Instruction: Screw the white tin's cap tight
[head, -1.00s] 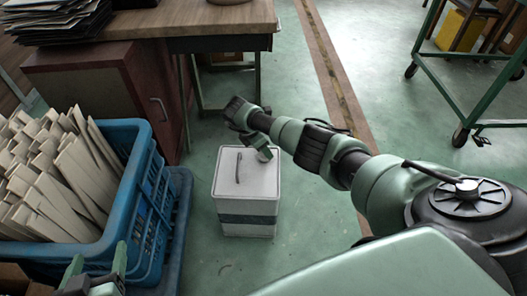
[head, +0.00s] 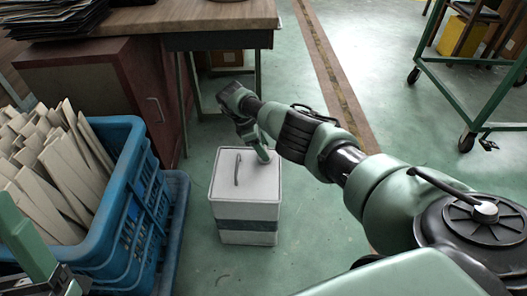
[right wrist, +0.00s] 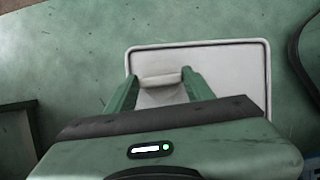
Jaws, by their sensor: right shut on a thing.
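The white tin (head: 246,211) stands upright on the floor, with a dark band around it and a handle (head: 237,169) on top. My right gripper (head: 262,154) is over the right back corner of its top. In the right wrist view my right gripper (right wrist: 160,88) is shut on the white cap (right wrist: 160,80), with the tin's pale top (right wrist: 225,65) beyond. In the head view the gripper hides the cap. I cannot tell how far the cap is seated. My left gripper (head: 48,268) shows only partly at the lower left, so its opening is unclear.
A blue crate (head: 125,225) full of pale wooden strips stands left of the tin. A desk with a dark red cabinet (head: 95,80) is behind it. A green trolley (head: 480,90) stands at the upper right. The floor around the tin's right is free.

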